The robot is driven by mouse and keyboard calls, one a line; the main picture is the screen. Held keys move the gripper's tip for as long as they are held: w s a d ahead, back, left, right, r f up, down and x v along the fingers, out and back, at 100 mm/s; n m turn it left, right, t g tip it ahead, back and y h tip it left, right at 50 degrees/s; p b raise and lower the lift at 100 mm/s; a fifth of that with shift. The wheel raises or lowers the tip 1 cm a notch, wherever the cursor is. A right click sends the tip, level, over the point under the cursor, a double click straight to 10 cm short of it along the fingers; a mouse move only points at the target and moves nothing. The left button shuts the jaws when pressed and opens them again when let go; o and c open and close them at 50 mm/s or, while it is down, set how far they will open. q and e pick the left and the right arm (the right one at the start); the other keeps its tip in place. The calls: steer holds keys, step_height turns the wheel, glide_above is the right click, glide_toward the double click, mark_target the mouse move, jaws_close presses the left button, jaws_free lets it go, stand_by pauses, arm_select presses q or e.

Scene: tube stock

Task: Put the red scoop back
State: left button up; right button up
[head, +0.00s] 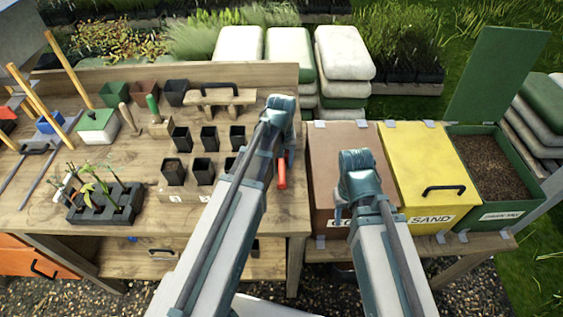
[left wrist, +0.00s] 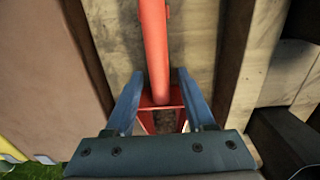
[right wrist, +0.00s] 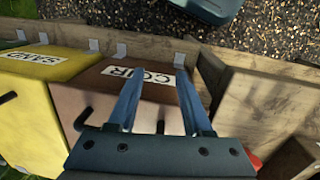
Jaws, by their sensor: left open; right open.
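The red scoop (head: 282,172) shows in the head view at the bench's right end, partly hidden by my left arm. In the left wrist view its long red handle (left wrist: 155,50) runs up the picture between my fingers, with its red-edged pan, brown inside, nearer the palm. My left gripper (left wrist: 160,76) is open around the scoop's line, with a gap on each side. My right gripper (right wrist: 158,74) is open and empty above the brown COIR bin (right wrist: 100,100).
The brown bin (head: 330,150) and the yellow SAND bin (head: 415,160) are shut. The green bin (head: 541,182) stands open with brown material inside. Several black pots (head: 209,138), a seedling tray (head: 105,212) and a small wooden rack (head: 220,97) stand on the bench.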

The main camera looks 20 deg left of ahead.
mark_target(281, 161)
arm_select(q)
step_height(281, 161, up, 12)
steer(key=p, duration=1.2)
steer(key=s+d+m+y, duration=0.1)
steer(key=s+d+m, duration=0.6)
steer(key=s+d, duration=0.3)
steer(key=s, duration=0.4)
steer(key=shift+s+d+r, duration=0.15)
steer(key=shift+d+r, duration=0.05)
steer(key=shift+d, duration=0.05)
step_height(281, 161, down, 4)
steer(key=b, duration=0.4)
steer(key=shift+f, duration=0.1)
